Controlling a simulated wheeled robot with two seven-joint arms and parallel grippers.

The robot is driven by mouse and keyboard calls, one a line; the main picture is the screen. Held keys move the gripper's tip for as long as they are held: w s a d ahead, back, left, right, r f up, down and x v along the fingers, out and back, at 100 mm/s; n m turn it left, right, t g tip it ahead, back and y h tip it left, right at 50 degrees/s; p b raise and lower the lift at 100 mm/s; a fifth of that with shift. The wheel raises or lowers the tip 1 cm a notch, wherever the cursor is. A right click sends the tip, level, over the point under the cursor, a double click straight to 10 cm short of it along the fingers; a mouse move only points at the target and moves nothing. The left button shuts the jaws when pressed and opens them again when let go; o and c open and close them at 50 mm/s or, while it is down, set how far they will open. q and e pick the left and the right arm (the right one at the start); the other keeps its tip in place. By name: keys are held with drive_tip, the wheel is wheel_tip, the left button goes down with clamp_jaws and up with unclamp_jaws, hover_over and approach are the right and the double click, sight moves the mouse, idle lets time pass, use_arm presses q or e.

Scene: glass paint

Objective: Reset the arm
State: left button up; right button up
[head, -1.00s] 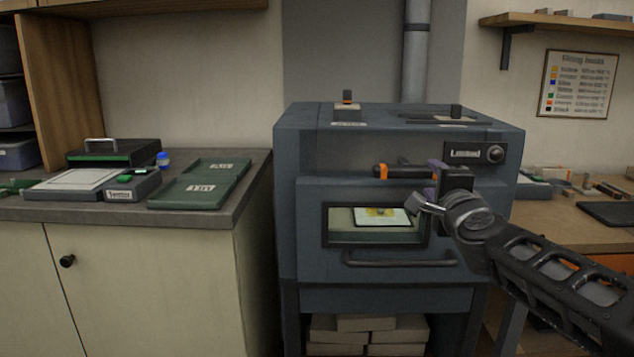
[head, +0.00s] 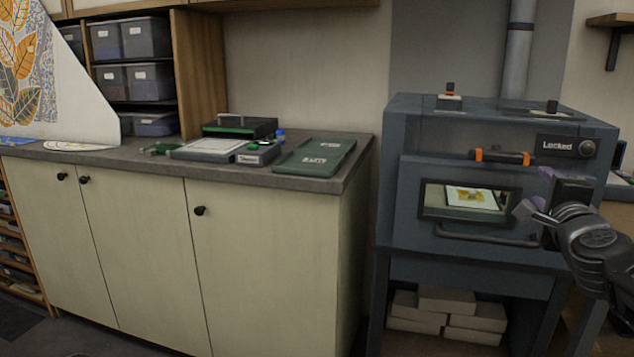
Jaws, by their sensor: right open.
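My right arm comes in from the right edge, and its gripper (head: 532,211) is in front of the right side of the blue-grey kiln (head: 415,133). The gripper is open, with nothing seen between its fingers. The kiln door is shut, and a painted glass piece (head: 472,198) shows through its window. The orange-and-black latch handle (head: 500,156) lies level across the front. A panel (head: 566,146) beside it reads "Locked". My left gripper is not in view.
A counter (head: 130,166) on the left holds a green tray (head: 316,157), a small device (head: 258,153) and a black case with a handle (head: 240,127). Bricks (head: 447,299) are stacked under the kiln.

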drive_tip(key=a+f+n+g+y, duration=0.2)
drive_tip(key=a+f+n, duration=0.4)
drive_tip(key=f, duration=0.8)
drive_tip(key=a+f+n+g+y, duration=0.2)
drive_tip(key=a+f+n, duration=0.35)
drive_tip(key=f, duration=0.85)
drive_tip(key=a+f+n+g+y, duration=0.2)
drive_tip(key=a+f+n+g, duration=0.15)
drive_tip(key=a+f, duration=0.8)
drive_tip(key=s+a+f+n+g+y, duration=0.25)
drive_tip(key=s+a+f, duration=0.25)
drive_tip(key=s+f, duration=0.6)
drive_tip(key=s+a+f+n+g+y, duration=0.1)
drive_tip(key=s+a+f+n+g, duration=0.2)
drive_tip(key=s+f, duration=0.8)
drive_tip(key=s+a+f+g, duration=0.3)
drive_tip(key=s+a+f, duration=0.3)
drive_tip(key=s, duration=0.4)
use_arm(q)
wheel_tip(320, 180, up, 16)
drive_tip(key=p, duration=1.6)
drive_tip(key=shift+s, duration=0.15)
use_arm(e)
wheel_tip(320, 180, up, 15)
drive_tip(key=shift+w+d+f, duration=0.15)
drive_tip(key=shift+w+d, duration=0.25)
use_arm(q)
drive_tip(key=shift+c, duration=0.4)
use_arm(e)
drive_tip(key=shift+y, duration=0.25)
